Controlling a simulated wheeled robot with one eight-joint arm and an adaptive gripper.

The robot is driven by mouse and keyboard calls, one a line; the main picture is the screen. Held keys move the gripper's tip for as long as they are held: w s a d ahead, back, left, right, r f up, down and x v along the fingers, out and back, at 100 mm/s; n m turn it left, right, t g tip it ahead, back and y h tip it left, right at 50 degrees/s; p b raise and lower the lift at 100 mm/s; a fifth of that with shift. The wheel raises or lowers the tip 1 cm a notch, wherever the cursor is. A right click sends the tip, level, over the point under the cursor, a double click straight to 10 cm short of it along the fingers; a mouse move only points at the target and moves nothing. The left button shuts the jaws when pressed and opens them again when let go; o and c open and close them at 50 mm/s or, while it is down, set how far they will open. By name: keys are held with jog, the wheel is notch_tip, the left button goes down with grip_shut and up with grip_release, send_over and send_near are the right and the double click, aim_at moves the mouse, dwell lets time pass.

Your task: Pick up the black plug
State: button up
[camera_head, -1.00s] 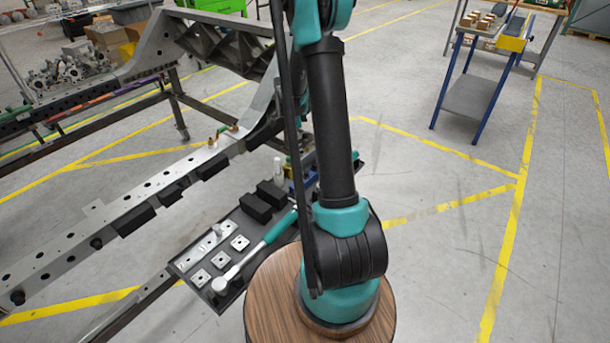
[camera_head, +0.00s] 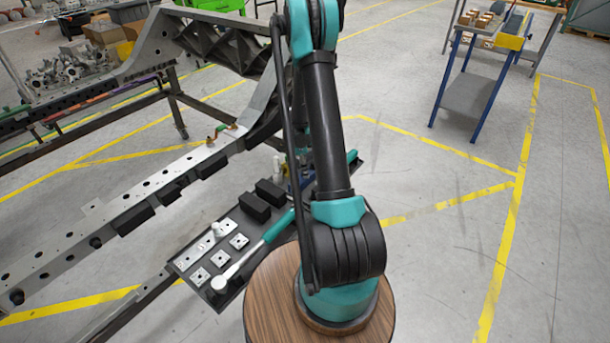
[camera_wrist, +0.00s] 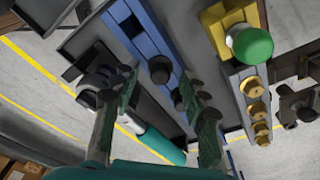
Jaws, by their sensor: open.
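In the wrist view, a round black plug (camera_wrist: 160,69) stands on a blue strip (camera_wrist: 143,42). My gripper (camera_wrist: 160,80) is open, with its two greenish, worn-looking fingers on either side of the plug's place in the picture. The plug appears between and beyond the fingertips, and I cannot tell how far off it is. Another dark piece sits beside the right fingertip, partly hidden by it. In the head view my gripper is hidden behind my arm, and no plug can be made out there.
A dark tray (camera_head: 212,291) holds a teal-handled wrench (camera_head: 265,242), square metal plates and black blocks (camera_head: 254,207). A long metal chassis rail (camera_head: 60,250) runs to its left. In the wrist view, a green knob (camera_wrist: 250,46) on a yellow block and several brass fittings (camera_wrist: 254,107) lie to the right.

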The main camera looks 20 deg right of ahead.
jog(key=shift+c, duration=0.6)
jog(key=c, duration=0.7)
jog(key=shift+c, duration=0.2)
jog(key=shift+r, duration=0.1)
notch_tip(320, 180, up, 20)
jog(key=shift+r, duration=2.35)
